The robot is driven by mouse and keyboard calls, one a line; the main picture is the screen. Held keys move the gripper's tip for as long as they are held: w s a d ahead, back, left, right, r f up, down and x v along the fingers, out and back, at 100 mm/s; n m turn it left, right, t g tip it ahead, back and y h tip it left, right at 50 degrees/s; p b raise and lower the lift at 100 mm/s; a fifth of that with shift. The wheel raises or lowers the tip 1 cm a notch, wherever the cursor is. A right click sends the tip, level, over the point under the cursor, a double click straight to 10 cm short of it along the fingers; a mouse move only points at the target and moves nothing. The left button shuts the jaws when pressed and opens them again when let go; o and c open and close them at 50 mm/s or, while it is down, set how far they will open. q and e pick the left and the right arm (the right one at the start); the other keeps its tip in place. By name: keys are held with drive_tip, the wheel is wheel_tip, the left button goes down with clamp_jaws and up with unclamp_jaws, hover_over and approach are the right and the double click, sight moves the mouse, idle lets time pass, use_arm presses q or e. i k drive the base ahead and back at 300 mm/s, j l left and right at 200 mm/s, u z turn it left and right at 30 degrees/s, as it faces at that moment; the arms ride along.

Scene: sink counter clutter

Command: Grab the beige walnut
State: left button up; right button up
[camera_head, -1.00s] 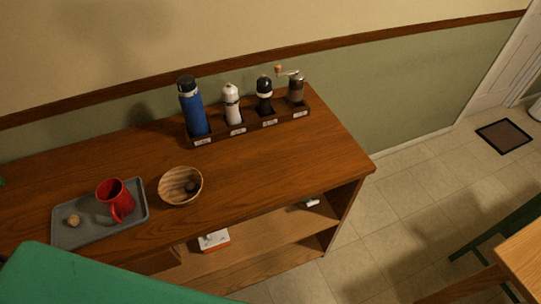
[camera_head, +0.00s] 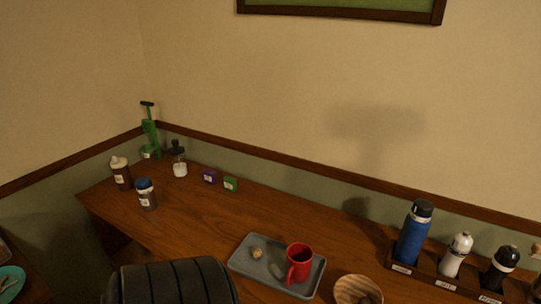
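The beige walnut (camera_head: 257,253) lies on the left part of a grey tray (camera_head: 246,268) on the wooden counter. A red mug (camera_head: 299,263) stands on the same tray, to the right of the walnut and apart from it. Neither of my grippers shows in the head view.
A wooden bowl (camera_head: 357,290) stands right of the tray. A blue bottle (camera_head: 414,232), a white mill (camera_head: 456,255) and a black mill (camera_head: 499,268) stand in a rack at the right. Several jars, including a blue-lidded one (camera_head: 147,195), stand left. A dark ribbed object (camera_head: 172,283) fills the lower front.

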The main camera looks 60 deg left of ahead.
sight(256, 252)
drive_tip(key=u, duration=2.1)
